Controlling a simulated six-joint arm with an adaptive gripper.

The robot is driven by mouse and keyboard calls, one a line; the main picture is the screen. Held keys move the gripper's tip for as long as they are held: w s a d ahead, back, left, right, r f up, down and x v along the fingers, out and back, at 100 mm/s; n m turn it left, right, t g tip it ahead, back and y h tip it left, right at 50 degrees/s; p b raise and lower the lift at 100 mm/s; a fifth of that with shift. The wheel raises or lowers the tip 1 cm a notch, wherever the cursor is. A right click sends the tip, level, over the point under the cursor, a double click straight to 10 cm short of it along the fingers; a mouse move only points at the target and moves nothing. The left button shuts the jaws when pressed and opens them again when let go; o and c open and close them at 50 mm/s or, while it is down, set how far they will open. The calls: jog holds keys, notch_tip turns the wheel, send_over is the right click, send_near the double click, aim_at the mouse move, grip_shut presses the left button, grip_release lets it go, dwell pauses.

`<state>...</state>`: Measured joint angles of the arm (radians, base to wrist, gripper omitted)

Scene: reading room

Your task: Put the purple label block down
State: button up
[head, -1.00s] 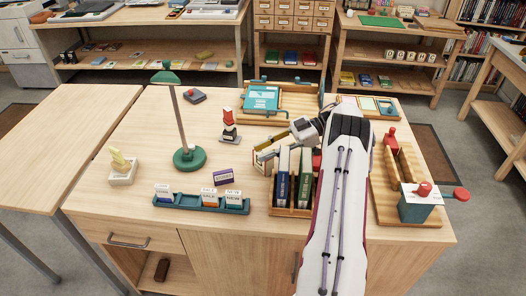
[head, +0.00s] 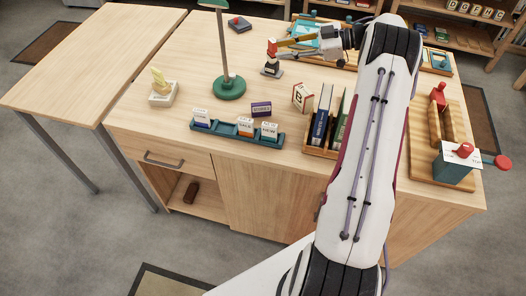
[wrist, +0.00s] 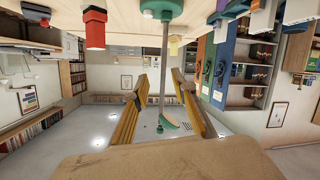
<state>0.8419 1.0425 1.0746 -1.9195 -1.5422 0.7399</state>
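The purple label block (head: 261,108) rests on the tabletop just behind the teal rack (head: 219,139), apart from it. The rack holds white-topped label blocks: a blue one (head: 201,118) at its left, an orange one (head: 245,127) and a teal one (head: 269,132) toward its right. My gripper (head: 283,49) is above the back part of the table, well behind the purple block and close to the red-handled stamp. In the wrist view my gripper (wrist: 161,76) has its two yellow fingers spread, with nothing held between them.
A green lamp (head: 228,88) stands left of the purple block. The red-handled stamp (head: 271,68) stands behind. The table's front left is bare.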

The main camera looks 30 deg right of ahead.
jog(key=w+a+r+m+t+h, duration=0.1)
jog(key=w+a+r+t+h, duration=0.3)
jog(key=r, duration=0.6)
jog(key=w+r+m+t+h, duration=0.2)
jog(key=w+r, duration=0.5)
jog(key=r, duration=0.2)
jog(key=s+a+r+m+t+h, duration=0.1)
jog(key=s+a+r+m+h, duration=0.1)
jog(key=s+r+m+h, duration=0.3)
jog(key=s+a+r+m+h, duration=0.1)
jog(key=a+r+h, duration=0.15)
jog(key=r, duration=0.45)
jog(key=s+a+f+m+g, duration=0.1)
jog(key=s+a+f+g, duration=0.2)
jog(key=s, duration=1.1)
jog(key=s+a+f+m+g+y, duration=0.1)
jog(key=s+a+f+g, duration=0.3)
jog(key=s+a+f, duration=0.6)
jog(key=s+a+f+m+g+y, duration=0.1)
jog(key=s+a+f, duration=0.5)
jog(key=s, duration=1.3)
jog(key=shift+a+f+m+g, duration=0.25)
jog(key=shift+a+m+g, duration=0.35)
jog(key=shift+a+g, duration=0.65)
